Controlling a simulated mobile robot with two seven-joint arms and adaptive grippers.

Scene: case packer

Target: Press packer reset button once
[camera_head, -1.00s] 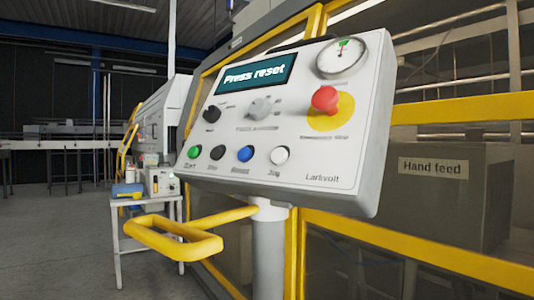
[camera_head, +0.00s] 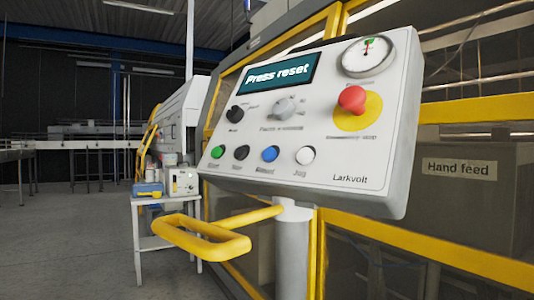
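The white control panel (camera_head: 300,175) stands tilted on a grey post in the middle of the view. Its screen (camera_head: 280,73) reads "Press reset". A row of buttons runs along the lower part: green (camera_head: 218,152), black (camera_head: 241,152), blue (camera_head: 270,153) and white (camera_head: 305,155). The label under the blue button is blurred but looks like "Reset"; the green one looks like "Start" and the white one "Jog". Neither of my grippers is in view.
A red mushroom button (camera_head: 352,99) on a yellow disc, two knobs and a round gauge (camera_head: 367,54) share the panel. A yellow rail loop (camera_head: 200,238) juts out below it. Yellow-framed guarding stands behind. A small table (camera_head: 160,242) is at left; open floor lies beyond.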

